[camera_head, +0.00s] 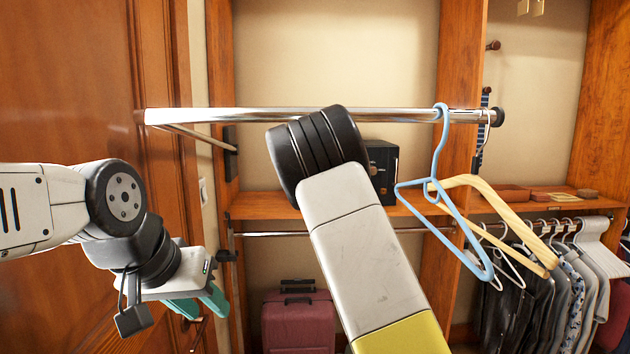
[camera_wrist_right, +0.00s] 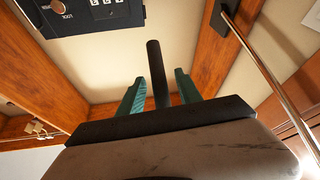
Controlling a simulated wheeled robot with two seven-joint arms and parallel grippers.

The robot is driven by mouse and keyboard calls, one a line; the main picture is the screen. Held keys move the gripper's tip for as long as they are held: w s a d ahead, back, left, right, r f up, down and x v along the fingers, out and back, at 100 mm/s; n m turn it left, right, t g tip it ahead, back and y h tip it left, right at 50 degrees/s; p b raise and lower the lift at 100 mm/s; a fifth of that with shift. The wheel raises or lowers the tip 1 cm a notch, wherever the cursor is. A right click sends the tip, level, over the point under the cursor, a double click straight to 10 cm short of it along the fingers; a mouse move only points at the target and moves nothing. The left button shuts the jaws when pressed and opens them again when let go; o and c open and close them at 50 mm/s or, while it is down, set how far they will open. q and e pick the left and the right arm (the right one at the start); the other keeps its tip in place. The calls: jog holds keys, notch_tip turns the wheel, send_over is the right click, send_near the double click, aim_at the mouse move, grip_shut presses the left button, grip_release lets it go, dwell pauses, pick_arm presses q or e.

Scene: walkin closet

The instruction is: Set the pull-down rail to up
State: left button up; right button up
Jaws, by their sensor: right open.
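The pull-down rail (camera_head: 260,115) is a chrome bar across the closet bay. Its left side arm (camera_head: 185,134) reaches forward from a black bracket on the side panel, so the rail stands out in front of the bay. In the right wrist view a dark rod (camera_wrist_right: 158,75), probably the rail's pull handle, stands between the green fingers of my right gripper (camera_wrist_right: 156,95). These fingers are open, with gaps on both sides. In the head view my right arm hides this gripper. My left gripper (camera_head: 198,303) is open and empty at the lower left, by the door.
A blue hanger (camera_head: 440,160) and a wooden hanger (camera_head: 500,205) hang near the rail's right end. A black safe (camera_head: 381,170) sits on the shelf (camera_head: 270,205). A red suitcase (camera_head: 298,322) stands below. Clothes (camera_head: 565,290) hang at right; a wooden door (camera_head: 70,80) is close at left.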

jog(key=shift+w+r, duration=0.2)
jog(key=shift+w, duration=0.3)
jog(key=shift+c, duration=0.4)
grip_shut()
dwell(0.7)
